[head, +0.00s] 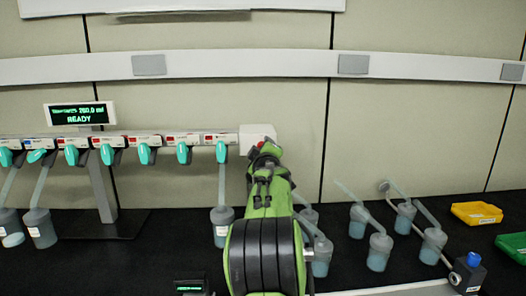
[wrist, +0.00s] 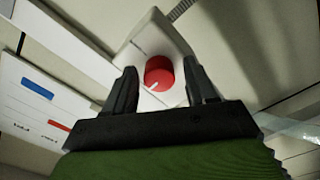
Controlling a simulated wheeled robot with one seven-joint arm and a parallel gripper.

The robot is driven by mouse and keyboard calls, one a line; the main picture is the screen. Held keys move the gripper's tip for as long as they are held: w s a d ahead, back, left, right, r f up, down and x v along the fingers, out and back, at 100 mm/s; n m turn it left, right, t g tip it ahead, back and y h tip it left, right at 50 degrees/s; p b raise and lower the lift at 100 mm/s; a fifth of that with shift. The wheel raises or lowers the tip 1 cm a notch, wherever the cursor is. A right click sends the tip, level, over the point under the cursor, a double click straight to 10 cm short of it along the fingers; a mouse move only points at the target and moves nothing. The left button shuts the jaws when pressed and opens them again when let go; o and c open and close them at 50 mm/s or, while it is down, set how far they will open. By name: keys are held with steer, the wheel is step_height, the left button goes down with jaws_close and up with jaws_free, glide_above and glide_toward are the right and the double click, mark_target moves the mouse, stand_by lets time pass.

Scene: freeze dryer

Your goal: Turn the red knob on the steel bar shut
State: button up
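The red knob (wrist: 159,73) sits on a white box (wrist: 150,37) at the right end of the steel bar (head: 130,137). A light pointer line shows on the knob's face. In the head view the box (head: 252,133) is plain, and the knob (head: 262,144) is mostly hidden behind my gripper (head: 266,150). In the wrist view my gripper (wrist: 163,85) is open, with one dark finger on each side of the knob. Gaps show between the fingers and the knob, though I cannot tell how deep the fingers reach.
Teal valve handles (head: 222,152) line the bar to the left, and a flask (head: 222,222) hangs below one. A display (head: 80,113) reads READY. Several flasks (head: 379,250), a yellow bin (head: 477,213) and a green bin (head: 514,246) stand on the black bench to the right.

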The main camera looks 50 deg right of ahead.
steer(key=b+v, duration=0.1)
steer(key=v, duration=1.4)
steer(key=shift+s+a+b, duration=0.25)
steer(key=shift+s+b, duration=0.05)
steer(key=a+f+y+p, duration=0.25)
steer(key=a+y, duration=0.25)
steer(key=a, duration=0.6)
steer(key=a+f+y+p, duration=0.1)
steer(key=a+y+p, duration=0.35)
steer(key=a, duration=0.75)
steer(key=s+a+f+g+y+p, duration=0.1)
steer(key=s+a+f+g, duration=0.1)
steer(key=s+a, duration=0.2)
steer(key=s+a+f+m+g+y+p, duration=0.1)
steer(key=s+a+f+g, duration=0.1)
steer(key=s+a, duration=0.2)
steer(key=s+a+f+g+y+p, duration=0.1)
steer(key=s+a+f+g+y, duration=0.1)
steer(key=s+a, duration=0.2)
steer(key=shift+s+a+f+m, duration=0.2)
steer(key=shift+s+f+m, duration=0.1)
steer(key=shift+s, duration=0.2)
